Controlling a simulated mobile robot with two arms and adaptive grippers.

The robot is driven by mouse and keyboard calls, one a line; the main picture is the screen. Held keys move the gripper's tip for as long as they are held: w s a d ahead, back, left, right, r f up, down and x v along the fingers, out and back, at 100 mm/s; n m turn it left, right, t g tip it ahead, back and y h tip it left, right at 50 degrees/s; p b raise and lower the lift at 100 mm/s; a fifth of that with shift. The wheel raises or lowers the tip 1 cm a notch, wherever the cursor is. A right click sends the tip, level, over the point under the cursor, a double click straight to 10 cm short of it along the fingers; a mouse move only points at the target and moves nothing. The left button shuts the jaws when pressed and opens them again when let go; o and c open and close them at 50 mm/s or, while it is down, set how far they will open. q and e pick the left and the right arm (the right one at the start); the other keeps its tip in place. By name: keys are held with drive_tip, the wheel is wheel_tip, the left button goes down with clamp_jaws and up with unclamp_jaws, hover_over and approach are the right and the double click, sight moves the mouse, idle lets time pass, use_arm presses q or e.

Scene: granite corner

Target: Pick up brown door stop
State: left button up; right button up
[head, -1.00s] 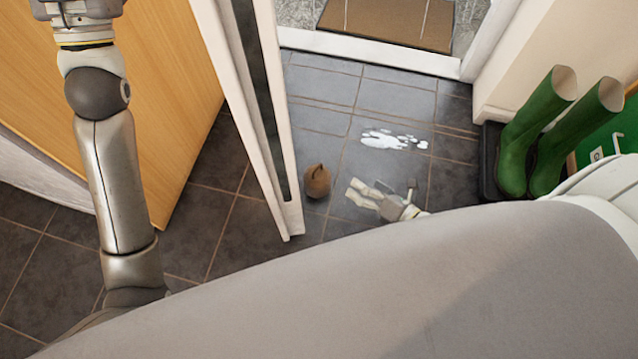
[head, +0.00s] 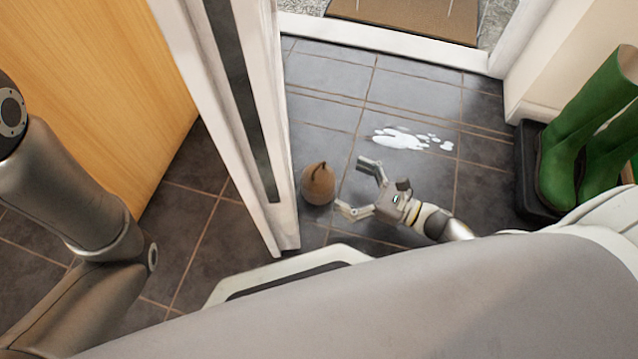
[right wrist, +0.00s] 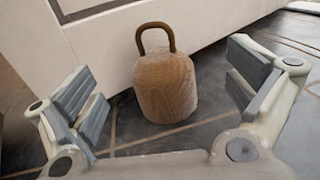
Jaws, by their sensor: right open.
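The brown door stop (head: 318,186) stands upright on the dark tiled floor, close beside the edge of the white door. In the right wrist view the door stop (right wrist: 166,88) shows a wood-like rounded body with a dark loop handle on top. My right gripper (head: 356,187) is open and empty, just to the right of the door stop, with its fingers pointing toward it. In the right wrist view the door stop appears between and beyond the two open fingers (right wrist: 165,90). My left gripper is out of view; only my left arm shows at the left.
The white door (head: 248,120) stands open just left of the door stop. A white puddle (head: 398,139) lies on the floor behind my right gripper. Green boots (head: 580,140) stand on a black tray (head: 530,185) at the right. A doormat (head: 410,15) lies beyond the threshold.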

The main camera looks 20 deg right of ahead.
sight(317, 173)
drive_tip(key=b+x, duration=0.1)
drive_tip(key=x, duration=0.2)
drive_tip(key=shift+a, duration=0.1)
drive_tip(key=shift+w+a+f+b, duration=0.25)
drive_tip(key=shift+w+a+b, duration=0.05)
drive_tip(key=shift+a+b, duration=0.15)
drive_tip(key=b+x, duration=0.2)
drive_tip(key=x, duration=0.1)
drive_tip(key=shift+w+a+f+b, duration=0.2)
drive_tip(key=shift+a+b, duration=0.1)
drive_tip(key=shift+b, duration=0.1)
drive_tip(key=shift+w+a+r, duration=0.1)
drive_tip(key=shift+w+a, duration=0.1)
drive_tip(key=c, duration=1.6)
drive_tip(key=shift+r, duration=0.15)
drive_tip(key=shift+c, duration=1.2)
